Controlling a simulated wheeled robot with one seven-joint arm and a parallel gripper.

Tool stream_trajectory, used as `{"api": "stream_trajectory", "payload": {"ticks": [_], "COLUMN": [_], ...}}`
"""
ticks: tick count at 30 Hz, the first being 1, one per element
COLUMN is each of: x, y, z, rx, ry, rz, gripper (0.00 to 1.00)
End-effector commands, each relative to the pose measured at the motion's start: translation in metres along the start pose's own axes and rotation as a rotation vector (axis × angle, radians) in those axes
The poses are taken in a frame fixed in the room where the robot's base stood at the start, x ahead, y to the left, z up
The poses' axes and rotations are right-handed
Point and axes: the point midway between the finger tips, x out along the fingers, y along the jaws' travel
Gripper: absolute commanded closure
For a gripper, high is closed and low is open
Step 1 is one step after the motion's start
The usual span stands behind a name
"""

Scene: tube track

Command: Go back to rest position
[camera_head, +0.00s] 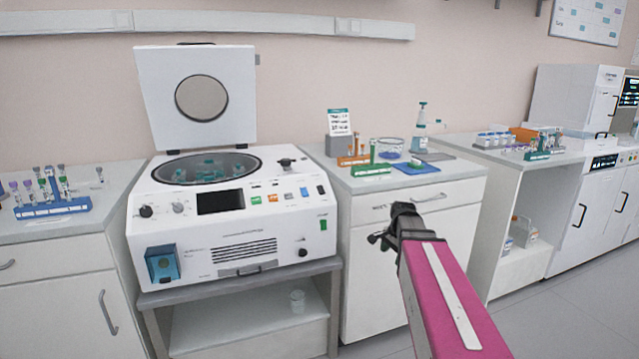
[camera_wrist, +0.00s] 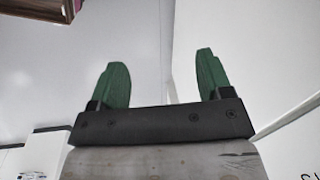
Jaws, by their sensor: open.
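My gripper (camera_wrist: 162,80) shows in the wrist view with its two green fingers spread apart and nothing between them. In the head view my pink arm reaches up from the lower right, and its dark end (camera_head: 393,228) is in front of the white cabinet, below the counter top. The fingers are hard to make out there. A white centrifuge (camera_head: 270,235) with its lid (camera_head: 160,85) raised stands left of my arm, apart from it.
A blue rack of tubes (camera_head: 52,210) stands on the left counter. The middle counter (camera_head: 440,181) holds an orange rack (camera_head: 353,160), a green rack (camera_head: 371,170) and a blue mat (camera_head: 416,168). An open shelf unit (camera_head: 520,277) is at right. Grey floor (camera_head: 570,315) is clear.

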Motion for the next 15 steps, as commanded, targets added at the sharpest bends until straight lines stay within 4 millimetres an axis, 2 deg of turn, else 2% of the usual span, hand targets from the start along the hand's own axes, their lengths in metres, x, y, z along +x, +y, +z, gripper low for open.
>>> {"api": "stream_trajectory", "payload": {"ticks": [1, 6, 12, 15], "x": [0.016, 0.058, 0.092, 0.101], "y": [0.017, 0.057, 0.099, 0.112], "z": [0.022, 0.071, 0.117, 0.130], "rx": [-0.105, -0.474, -0.848, -0.967], "ry": [-0.005, -0.022, -0.051, -0.064], "rz": [0.017, 0.067, 0.109, 0.122], "gripper": [0.28, 0.28, 0.28, 0.28]}}
